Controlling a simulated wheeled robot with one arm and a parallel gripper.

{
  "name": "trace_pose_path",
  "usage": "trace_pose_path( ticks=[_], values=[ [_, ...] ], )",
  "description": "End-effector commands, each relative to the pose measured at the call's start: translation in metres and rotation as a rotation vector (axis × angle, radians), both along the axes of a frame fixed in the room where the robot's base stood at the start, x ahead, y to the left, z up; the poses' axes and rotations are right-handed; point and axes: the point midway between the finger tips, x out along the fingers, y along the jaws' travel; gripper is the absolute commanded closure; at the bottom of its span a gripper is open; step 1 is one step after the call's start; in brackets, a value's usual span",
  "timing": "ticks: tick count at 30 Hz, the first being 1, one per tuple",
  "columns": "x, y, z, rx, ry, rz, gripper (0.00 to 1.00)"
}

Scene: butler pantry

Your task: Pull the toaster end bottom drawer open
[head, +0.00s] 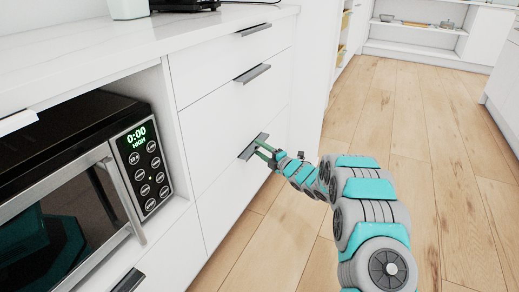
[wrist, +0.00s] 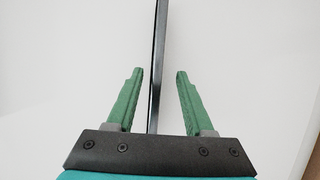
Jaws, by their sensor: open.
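The bottom drawer (head: 228,190) is the lowest front in the white drawer stack right of the microwave, and looks flush and shut. Its dark bar handle (head: 247,151) is near the front's top edge; in the wrist view the handle (wrist: 160,50) appears as a thin dark upright bar. My gripper (head: 262,151) is at this handle, its green fingers open. In the wrist view my gripper (wrist: 159,78) has one finger on each side of the bar, with visible gaps on both sides. The fingertips' depth against the handle is hard to judge.
Two drawers with dark handles (head: 252,73) (head: 254,30) are above. A microwave (head: 90,180) sits in the left niche under a white counter (head: 130,45). A dark appliance (head: 185,5) on the counter is cut off. Wooden floor (head: 440,150) is clear to the right.

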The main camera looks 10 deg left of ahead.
Motion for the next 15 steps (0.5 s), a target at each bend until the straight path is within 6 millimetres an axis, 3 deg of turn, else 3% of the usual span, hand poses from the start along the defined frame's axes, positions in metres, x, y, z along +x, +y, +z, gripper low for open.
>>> trace_pose_path(
  ticks=[12,15],
  values=[
    [0.0066,0.0065,0.0000,-0.001,0.001,-0.002,0.47],
    [0.0066,0.0063,0.0001,-0.001,0.001,-0.002,0.56]
  ],
)
